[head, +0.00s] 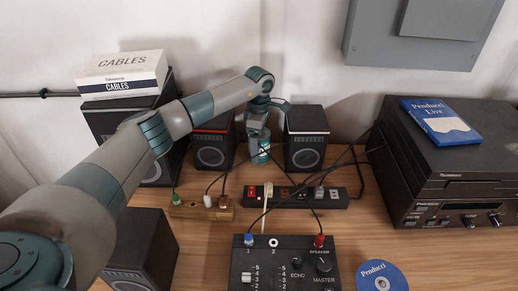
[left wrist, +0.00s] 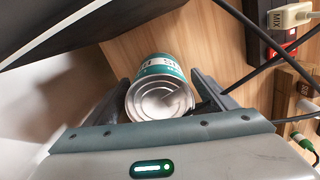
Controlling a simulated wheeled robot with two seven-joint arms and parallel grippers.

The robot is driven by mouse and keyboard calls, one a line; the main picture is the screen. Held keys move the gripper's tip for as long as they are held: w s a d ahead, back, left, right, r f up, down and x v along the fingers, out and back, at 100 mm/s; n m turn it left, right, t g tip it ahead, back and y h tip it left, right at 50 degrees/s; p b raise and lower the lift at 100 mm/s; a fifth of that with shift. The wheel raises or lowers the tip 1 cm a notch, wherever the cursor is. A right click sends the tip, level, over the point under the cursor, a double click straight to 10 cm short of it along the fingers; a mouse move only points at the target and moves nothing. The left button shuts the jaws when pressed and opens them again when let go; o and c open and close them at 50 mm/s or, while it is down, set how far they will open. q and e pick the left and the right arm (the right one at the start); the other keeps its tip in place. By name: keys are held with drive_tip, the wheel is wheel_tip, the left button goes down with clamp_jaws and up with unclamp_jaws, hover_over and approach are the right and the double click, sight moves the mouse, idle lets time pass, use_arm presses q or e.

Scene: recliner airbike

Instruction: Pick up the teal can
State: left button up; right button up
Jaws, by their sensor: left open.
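The teal can (head: 264,153) stands on the wooden table between two small black speakers in the head view. In the left wrist view the can (left wrist: 158,84) shows its silver end and a teal and white label. My left gripper (head: 259,141) reaches down at the can from above and behind in the head view. In the left wrist view its two dark fingers are open, one on each side of the can; a gap shows on the left, and I cannot tell whether the right finger touches. My right gripper is in neither view.
Small speakers (head: 306,140) flank the can. In front lie a power strip (head: 338,197), a wooden socket block (head: 187,211) and several cables. A mixer (head: 285,273) stands nearer, a black deck (head: 452,190) at right. Black cables pass close to my right-hand finger in the wrist view.

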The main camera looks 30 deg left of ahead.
use_arm(q)
drive_tip(key=shift+f, duration=0.5)
drive_tip(key=shift+r, duration=0.1)
drive_tip(key=c, duration=1.5)
